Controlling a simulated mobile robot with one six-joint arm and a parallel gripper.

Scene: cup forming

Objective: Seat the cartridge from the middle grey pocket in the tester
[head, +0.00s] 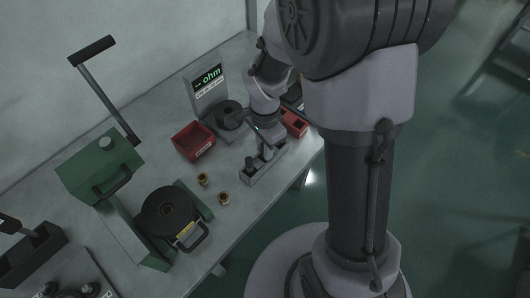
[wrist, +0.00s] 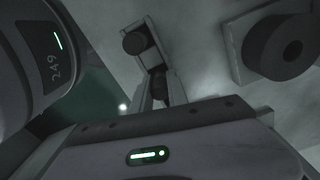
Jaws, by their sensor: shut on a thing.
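The grey pocket block (head: 262,176) stands near the table's front edge; its end shows in the wrist view (wrist: 150,60). A dark cartridge (wrist: 135,43) stands in its end pocket. My gripper (head: 266,146) is over the block, with its fingers shut on another dark cartridge (wrist: 161,88). I cannot tell whether the held cartridge is in its pocket or just above it. The tester (head: 210,84), with a lit "ohm" display, stands behind the block; its dark round part (head: 228,116) also shows in the wrist view (wrist: 282,46). My arm hides part of this area.
A red bin (head: 193,140) stands left of the tester, and another (head: 294,124) stands right of my gripper. Brass-coloured cups (head: 203,180) (head: 223,198) stand on the table left of the block. A green lever press (head: 105,165) is at left.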

